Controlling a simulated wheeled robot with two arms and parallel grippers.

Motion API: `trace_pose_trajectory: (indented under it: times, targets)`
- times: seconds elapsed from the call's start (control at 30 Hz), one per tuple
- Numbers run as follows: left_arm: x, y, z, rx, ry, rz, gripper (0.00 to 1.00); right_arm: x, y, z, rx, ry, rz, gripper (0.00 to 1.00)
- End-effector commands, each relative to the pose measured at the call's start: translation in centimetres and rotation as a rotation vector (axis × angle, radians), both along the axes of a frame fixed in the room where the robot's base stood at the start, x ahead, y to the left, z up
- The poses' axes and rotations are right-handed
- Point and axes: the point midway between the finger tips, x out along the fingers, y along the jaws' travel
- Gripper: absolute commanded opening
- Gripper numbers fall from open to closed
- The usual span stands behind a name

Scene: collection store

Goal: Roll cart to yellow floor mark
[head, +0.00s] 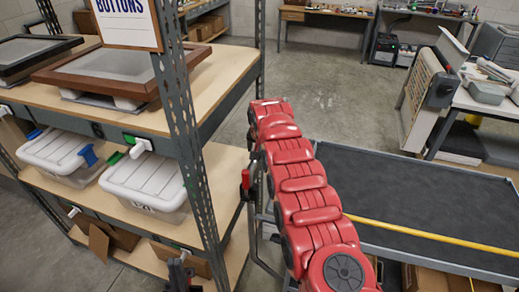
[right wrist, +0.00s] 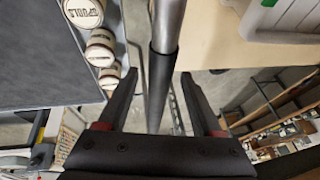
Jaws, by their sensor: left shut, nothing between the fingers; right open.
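The cart (head: 425,195) stands at the right in the head view, with a dark grey, rimmed top. A thin yellow strip (head: 430,236) crosses the cart's outline; I cannot tell whether it belongs to the cart. No yellow mark is clear on the bare floor. In the right wrist view, a metal bar with a black sleeve (right wrist: 163,80), apparently the cart's handle, runs between the fingers of my right gripper (right wrist: 160,95). That gripper is open around the bar. My left gripper (head: 181,275) is shut and empty at the bottom, in front of the shelf.
A metal shelf unit (head: 180,115) with framed pieces and lidded boxes (head: 145,180) stands close on the left. A workbench (head: 475,105) stands beyond the cart at right. Concrete floor (head: 325,90) is clear toward the back. Round-ended rolls (right wrist: 98,48) lie beside the bar.

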Motion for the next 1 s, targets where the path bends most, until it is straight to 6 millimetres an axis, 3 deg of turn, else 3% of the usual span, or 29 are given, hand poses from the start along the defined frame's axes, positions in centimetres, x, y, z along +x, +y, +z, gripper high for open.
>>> trace_pose_trajectory:
  times: [0.13,0.5,1.0]
  targets:
    - [0.0,0.0,-0.01,0.0,0.0,0.0,0.0,0.02,0.01,0.04,0.0,-0.001,0.0,0.63]
    - [0.0,0.0,-0.01,0.0,0.0,0.0,0.0,0.03,0.01,0.08,0.001,-0.001,0.0,0.0]
    - [0.0,0.0,0.0,0.0,0.0,0.0,0.0,0.04,0.0,0.11,0.0,-0.002,0.0,0.0]
